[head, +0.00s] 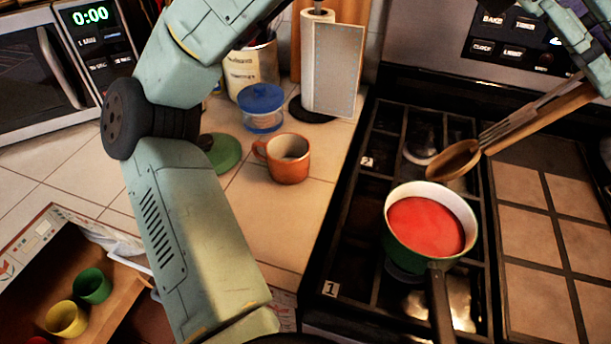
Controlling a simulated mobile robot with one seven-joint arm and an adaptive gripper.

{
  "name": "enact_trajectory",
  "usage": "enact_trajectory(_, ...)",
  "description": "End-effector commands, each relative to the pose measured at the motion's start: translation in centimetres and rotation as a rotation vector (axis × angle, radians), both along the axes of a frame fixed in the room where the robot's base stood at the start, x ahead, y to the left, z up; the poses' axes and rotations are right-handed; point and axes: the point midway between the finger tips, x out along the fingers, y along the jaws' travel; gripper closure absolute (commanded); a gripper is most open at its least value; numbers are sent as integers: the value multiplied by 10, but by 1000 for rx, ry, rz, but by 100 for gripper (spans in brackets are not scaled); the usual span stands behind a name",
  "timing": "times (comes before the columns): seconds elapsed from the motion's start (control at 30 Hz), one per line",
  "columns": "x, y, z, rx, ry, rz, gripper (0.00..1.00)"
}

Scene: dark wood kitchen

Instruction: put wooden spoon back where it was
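The wooden spoon (455,160) is in the head view at the right. Its bowl is just above and behind the pot's far rim, and its handle slants up to the right edge. My gripper (598,72) is at the upper right, partly cut off by the frame. It appears shut on the spoon's handle and holds it in the air. A slim grey ridged piece lies along the handle; I cannot tell whether it is a finger or another utensil. A green pot (390,243) with red contents stands on the stove.
An orange mug (288,160), a blue-lidded container (262,108), a utensil crock (250,70) and a paper towel roll (334,70) stand on the tiled counter. An open drawer (120,290) holds cups at lower left. The pot's handle (440,305) points toward me. Tiled counter right of the stove is clear.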

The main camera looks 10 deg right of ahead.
Motion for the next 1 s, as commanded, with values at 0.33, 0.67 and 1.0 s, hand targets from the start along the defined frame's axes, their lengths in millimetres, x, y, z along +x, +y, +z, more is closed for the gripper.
enact_trajectory(0.33, 7, 22, -27, 55, -28, 32, 100)
enact_trajectory(0.67, 25, 108, -116, 306, -129, 148, 100)
enact_trajectory(1.0, 21, 215, -205, 638, -220, 268, 100)
